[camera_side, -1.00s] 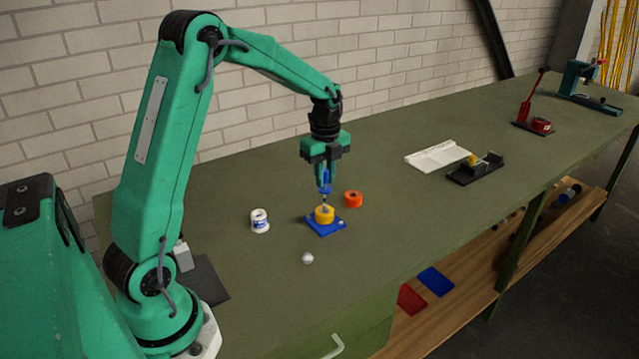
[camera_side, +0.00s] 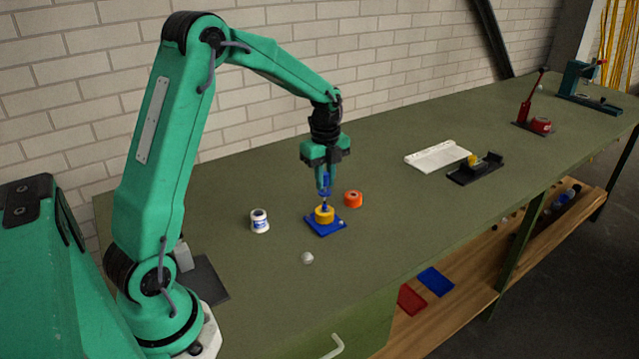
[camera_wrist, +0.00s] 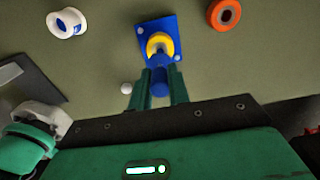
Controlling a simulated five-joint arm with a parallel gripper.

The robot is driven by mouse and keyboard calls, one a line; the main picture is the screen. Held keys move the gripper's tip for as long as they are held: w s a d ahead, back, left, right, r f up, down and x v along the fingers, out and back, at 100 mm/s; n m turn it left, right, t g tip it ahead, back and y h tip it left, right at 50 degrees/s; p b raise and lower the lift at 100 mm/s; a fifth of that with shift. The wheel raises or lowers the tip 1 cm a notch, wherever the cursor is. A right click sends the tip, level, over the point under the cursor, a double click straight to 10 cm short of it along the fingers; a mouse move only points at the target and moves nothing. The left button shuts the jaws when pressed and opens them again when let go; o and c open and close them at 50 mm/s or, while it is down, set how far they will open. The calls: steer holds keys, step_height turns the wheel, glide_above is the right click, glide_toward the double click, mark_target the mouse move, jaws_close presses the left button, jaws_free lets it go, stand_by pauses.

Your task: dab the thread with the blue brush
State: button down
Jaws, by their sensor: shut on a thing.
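My gripper (camera_side: 324,186) is shut on the blue brush (camera_side: 325,181) and holds it about upright, pointing down. In the wrist view the brush's blue handle (camera_wrist: 159,82) shows between the green fingers. Below it is a yellow round part (camera_side: 324,216) on a blue square base (camera_side: 333,230) with pale corner spots. The brush's lower end is at the middle of the yellow part. I cannot tell whether it touches. The thread is not clearly made out; the yellow part's centre is covered by the brush.
A white tray (camera_side: 437,156) and a black fixture (camera_side: 476,170) lie further right. Green bench between is clear.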

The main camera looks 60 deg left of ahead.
stand_by(0.4)
steer(key=shift+r, duration=2)
steer(key=s+d+r+n, duration=0.1)
steer(key=d+r+n, duration=0.1)
steer(key=d+n, duration=0.5)
steer(key=s+d+r+n, duration=0.1)
steer(key=s+d+n, duration=0.1)
steer(key=d+n, duration=0.6)
steer(key=shift+s+r+n, duration=0.3)
steer(key=shift+r+n, duration=0.1)
steer(key=shift+n, duration=1.1)
steer(key=shift+a, duration=0.1)
